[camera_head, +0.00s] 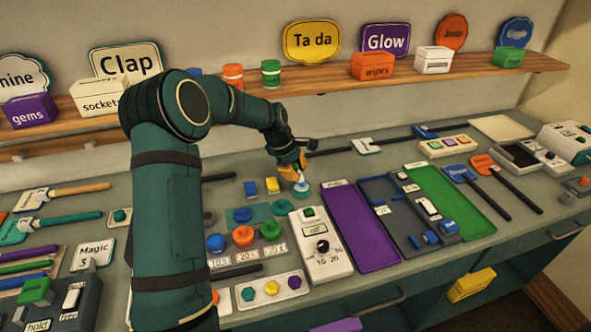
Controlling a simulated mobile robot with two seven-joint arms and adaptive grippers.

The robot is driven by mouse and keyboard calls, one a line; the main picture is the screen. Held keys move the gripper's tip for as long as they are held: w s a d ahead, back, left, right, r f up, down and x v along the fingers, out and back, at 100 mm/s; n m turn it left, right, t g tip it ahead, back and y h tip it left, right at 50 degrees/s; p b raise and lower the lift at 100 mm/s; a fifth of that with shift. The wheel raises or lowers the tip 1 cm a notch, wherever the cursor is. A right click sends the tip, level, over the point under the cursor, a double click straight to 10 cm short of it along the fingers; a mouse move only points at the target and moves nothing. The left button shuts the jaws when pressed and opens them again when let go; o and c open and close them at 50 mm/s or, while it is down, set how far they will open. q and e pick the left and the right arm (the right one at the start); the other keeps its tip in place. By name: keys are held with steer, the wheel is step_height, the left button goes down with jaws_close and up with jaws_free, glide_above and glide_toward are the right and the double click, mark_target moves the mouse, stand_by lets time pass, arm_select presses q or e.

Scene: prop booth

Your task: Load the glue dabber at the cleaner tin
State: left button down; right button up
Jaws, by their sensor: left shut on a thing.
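My left gripper (293,165) reaches over the middle of the bench from the left. It is shut on a small dabber (300,181), whose pale lower end shows below the fingers. An orange-yellow part shows at the fingers; I cannot tell whether it belongs to the dabber. The dabber points down at a small round teal tin (302,193) just beneath it. I cannot tell whether its tip touches the tin or is just above it. No label on this tin is readable, so I cannot confirm it is the cleaner tin. My right gripper is not in view.
A white control box (321,262) with a black knob stands in front of the tin. Blue (215,243), orange (243,236) and green (270,229) round pieces lie to its left. A purple tray (362,235) and a green tray (455,205) are to the right.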

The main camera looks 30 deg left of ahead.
arm_select(q)
steer(key=shift+f+b, duration=0.3)
steer(key=shift+f, duration=0.2)
stand_by(0.9)
steer(key=shift+f, duration=0.1)
stand_by(1.1)
steer(key=shift+r+p, duration=2.85)
steer(key=shift+r, duration=0.75)
steer(key=shift+s+f, duration=0.1)
